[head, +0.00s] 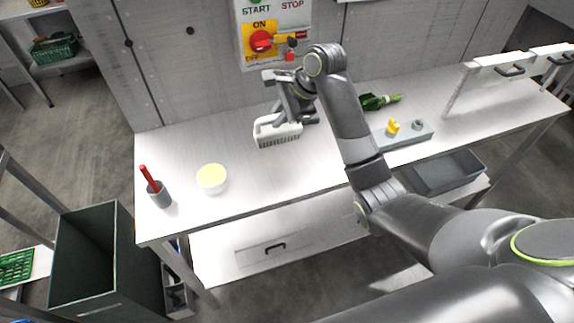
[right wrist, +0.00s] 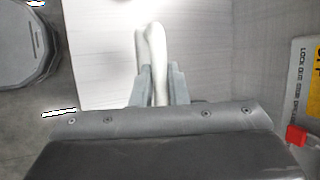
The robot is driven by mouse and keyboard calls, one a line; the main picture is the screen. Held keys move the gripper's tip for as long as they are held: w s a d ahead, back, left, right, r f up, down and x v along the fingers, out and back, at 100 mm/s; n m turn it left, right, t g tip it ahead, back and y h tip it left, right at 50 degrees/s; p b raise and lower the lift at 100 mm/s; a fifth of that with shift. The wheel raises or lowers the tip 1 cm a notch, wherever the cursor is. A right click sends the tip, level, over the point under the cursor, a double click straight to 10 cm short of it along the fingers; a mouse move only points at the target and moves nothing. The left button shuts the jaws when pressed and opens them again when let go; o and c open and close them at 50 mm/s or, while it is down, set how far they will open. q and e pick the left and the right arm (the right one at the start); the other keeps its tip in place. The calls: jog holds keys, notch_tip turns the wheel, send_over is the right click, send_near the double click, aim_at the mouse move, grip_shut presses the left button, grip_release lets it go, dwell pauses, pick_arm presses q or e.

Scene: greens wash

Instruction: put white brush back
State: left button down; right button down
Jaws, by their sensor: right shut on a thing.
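The white brush (head: 277,132) is near the back of the steel table, below the switch panel. Its wide head with a ribbed front edge shows in the head view. Whether its head touches the table is hard to tell. My right gripper (head: 301,116) is shut on it; in the right wrist view its pale handle (right wrist: 155,50) stands between the two grey fingers (right wrist: 157,85). My left gripper is not in view.
A white tub (head: 211,188) with pale yellow contents stands right of the cup. The switch panel (head: 272,20) hangs behind. The table's front middle is clear.

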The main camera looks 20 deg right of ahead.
jog(key=shift+d+g, duration=0.5)
jog(key=shift+d, duration=0.05)
jog(key=shift+s+d, duration=0.15)
jog(key=shift+d, duration=0.1)
jog(key=shift+g, duration=0.3)
jog(key=f+p, duration=0.1)
jog(key=f, duration=0.8)
jog(key=shift+s, duration=0.2)
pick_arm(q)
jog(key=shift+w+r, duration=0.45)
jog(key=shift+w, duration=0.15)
pick_arm(e)
jog(key=shift+f, duration=0.25)
jog(key=c, duration=1.4)
grip_release()
jog(key=shift+d+f, duration=0.1)
pick_arm(q)
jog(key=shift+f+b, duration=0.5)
jog(key=shift+b, duration=0.05)
pick_arm(e)
jog(key=v, duration=1.2)
